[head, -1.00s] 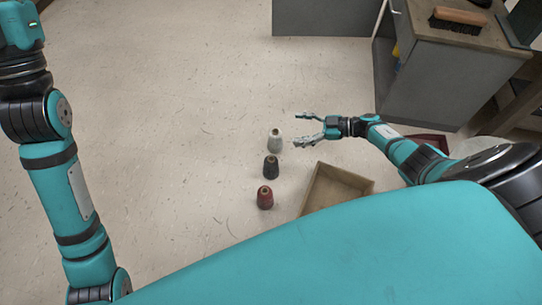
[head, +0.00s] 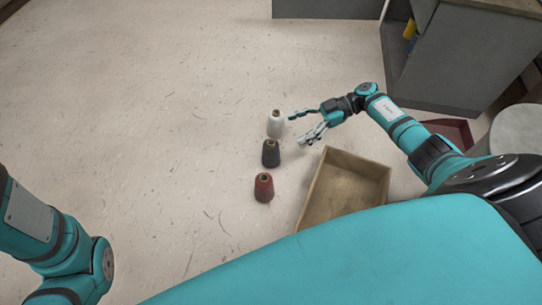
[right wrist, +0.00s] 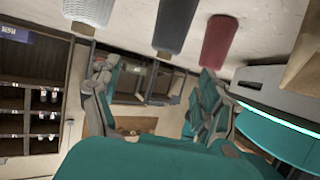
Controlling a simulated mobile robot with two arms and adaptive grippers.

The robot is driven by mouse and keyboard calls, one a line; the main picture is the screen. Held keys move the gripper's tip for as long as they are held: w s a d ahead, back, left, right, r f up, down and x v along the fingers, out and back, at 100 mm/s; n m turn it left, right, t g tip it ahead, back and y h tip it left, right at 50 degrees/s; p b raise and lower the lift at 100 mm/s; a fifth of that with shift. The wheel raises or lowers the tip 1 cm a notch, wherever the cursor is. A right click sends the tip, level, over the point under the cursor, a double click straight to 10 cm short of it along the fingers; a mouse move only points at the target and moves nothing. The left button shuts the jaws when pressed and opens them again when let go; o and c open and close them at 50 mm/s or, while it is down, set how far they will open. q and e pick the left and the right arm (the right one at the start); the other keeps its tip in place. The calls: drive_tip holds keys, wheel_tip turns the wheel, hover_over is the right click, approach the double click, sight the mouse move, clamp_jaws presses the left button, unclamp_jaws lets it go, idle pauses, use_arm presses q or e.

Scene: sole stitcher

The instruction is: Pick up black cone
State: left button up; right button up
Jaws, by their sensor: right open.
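The black cone (head: 271,154) stands upright on the floor in the head view, between a white cone (head: 275,124) and a dark red cone (head: 264,187). My right gripper (head: 296,129) is open and empty, to the right of the white and black cones and apart from the black one. In the right wrist view the black cone (right wrist: 175,22) shows at the top, between the white cone (right wrist: 90,10) and the red cone (right wrist: 218,40), beyond the spread fingers (right wrist: 155,95). Of my left arm, only links show at the lower left; its gripper is out of view.
An open wooden box (head: 318,200) stands on the floor right of the cones, below my right forearm. A grey cabinet (head: 465,60) is at the upper right, and a dark red bin (head: 452,132) lies behind my right arm. Floor left of the cones is clear.

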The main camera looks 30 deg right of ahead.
sight(273, 145)
drive_tip(key=b+x, duration=0.2)
drive_tip(key=x, duration=0.3)
drive_tip(key=shift+a+f, duration=0.15)
drive_tip(key=shift+f, duration=0.1)
drive_tip(key=a+f+b, duration=0.1)
drive_tip(key=b, duration=0.1)
drive_tip(key=a+f+b, duration=0.1)
drive_tip(key=a+b, duration=0.1)
drive_tip(key=shift+a+f, duration=0.25)
drive_tip(key=shift+f, duration=0.05)
drive_tip(key=shift+w+a+b, duration=0.15)
drive_tip(key=shift+a+b, duration=0.15)
drive_tip(key=shift+a, duration=0.15)
drive_tip(key=shift+r, duration=0.1)
drive_tip(key=shift+c, duration=0.3)
drive_tip(key=c, duration=1.4)
